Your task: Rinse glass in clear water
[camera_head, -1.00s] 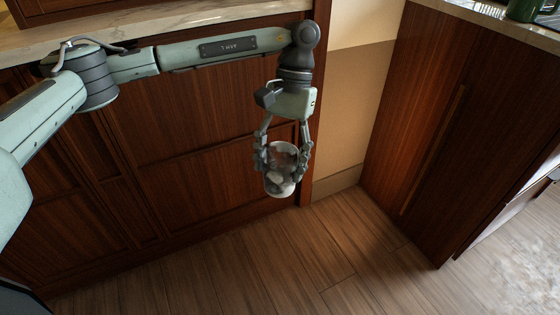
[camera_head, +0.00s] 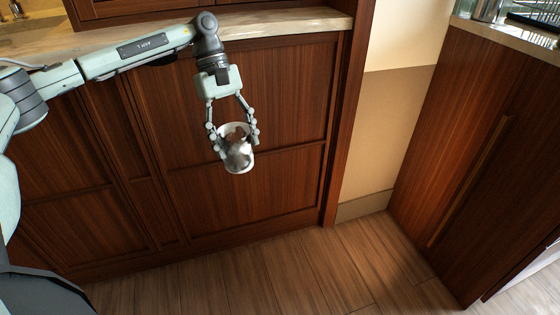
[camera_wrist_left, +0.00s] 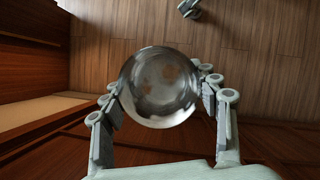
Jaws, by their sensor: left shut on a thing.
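A clear, shiny glass (camera_head: 238,158) hangs in my left gripper (camera_head: 235,134), with the gripper's fingers on both sides of it. The gripper is shut on the glass and holds it in the air, below counter height and in front of the dark wood cabinet. In the left wrist view the round end of the glass (camera_wrist_left: 160,88) fills the space between the fingers (camera_wrist_left: 162,105), with brownish patches showing in it. I cannot tell whether there is water in the glass.
A marble counter (camera_head: 270,24) runs above the cabinet (camera_head: 255,100); part of a sink (camera_head: 22,22) shows at top left. A second counter (camera_head: 510,40) stands on the right, bearing glassware (camera_head: 488,8). The wooden floor (camera_head: 270,275) between them is clear.

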